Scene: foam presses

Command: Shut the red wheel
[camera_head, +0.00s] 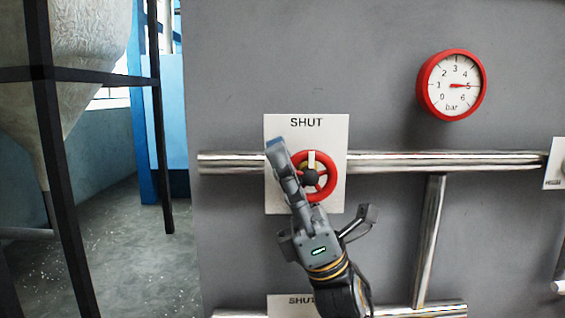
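The red wheel (333,176) is mounted on a pipe in front of a white plate (335,135) marked SHUT. It has a dark hub, and a pale mark shows at its top. My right gripper (322,182) comes up from below. Its fingers are spread wide: one reaches up past the wheel's left side and hides part of the rim, the other is bent out at the lower right, apart from the wheel. I cannot tell whether the left finger touches the rim. My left gripper is not in view.
A silver pipe (440,161) runs across the grey panel (230,60), with a vertical pipe (428,240) at right. A red gauge (452,86) reads about 5 bar. Another SHUT plate (283,303) is partly hidden below. A black frame (45,130) stands at left.

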